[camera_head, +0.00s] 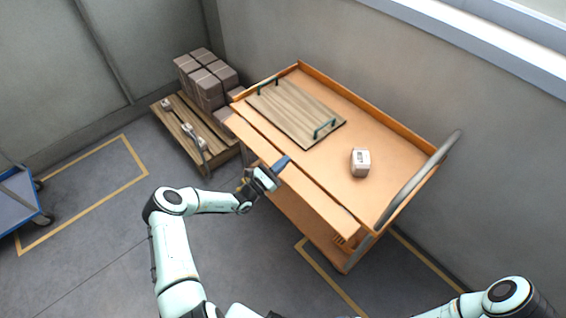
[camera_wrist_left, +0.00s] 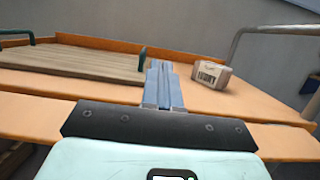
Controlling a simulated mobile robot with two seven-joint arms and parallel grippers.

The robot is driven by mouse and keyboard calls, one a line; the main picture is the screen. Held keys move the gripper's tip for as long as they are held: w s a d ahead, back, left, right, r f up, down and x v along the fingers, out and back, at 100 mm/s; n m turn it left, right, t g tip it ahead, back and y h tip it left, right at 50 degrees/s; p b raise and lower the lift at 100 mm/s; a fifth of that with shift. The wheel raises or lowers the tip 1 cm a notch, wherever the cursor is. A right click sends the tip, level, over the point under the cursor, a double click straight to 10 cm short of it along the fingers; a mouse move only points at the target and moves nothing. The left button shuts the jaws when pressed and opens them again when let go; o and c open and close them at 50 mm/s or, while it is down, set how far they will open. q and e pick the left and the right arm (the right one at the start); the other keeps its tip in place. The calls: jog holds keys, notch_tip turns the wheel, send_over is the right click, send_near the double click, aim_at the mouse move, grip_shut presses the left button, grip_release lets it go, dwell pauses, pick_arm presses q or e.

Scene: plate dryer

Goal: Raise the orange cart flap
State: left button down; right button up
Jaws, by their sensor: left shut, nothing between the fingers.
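The orange cart (camera_head: 385,130) stands against the wall. Its flap (camera_head: 318,203) is a long orange strip along the cart's near side, with a dark gap between it and the top. It looks folded out, roughly level with the top; its exact tilt is hard to tell. My left gripper (camera_head: 284,161) has its blue fingers shut and empty at the middle of the flap, pointing toward the tabletop. In the left wrist view the flap (camera_wrist_left: 30,115) passes behind the gripper base, and the fingers (camera_wrist_left: 161,75) lie over it; contact is unclear. My right gripper is out of view.
On the cart top are a wooden tray (camera_head: 296,112) with green handles and a small white box (camera_head: 360,162). A grey handle (camera_head: 418,180) rises at the cart's right end. A pallet with brown boxes (camera_head: 207,80) stands left. A blue trolley (camera_head: 18,200) is at far left.

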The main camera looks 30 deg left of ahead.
pick_arm(q)
jog(key=b+v, duration=0.2)
jog(key=v, duration=1.1)
jog(key=shift+s, duration=0.25)
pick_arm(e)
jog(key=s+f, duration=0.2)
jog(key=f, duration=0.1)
pick_arm(q)
jog(key=shift+a, duration=0.1)
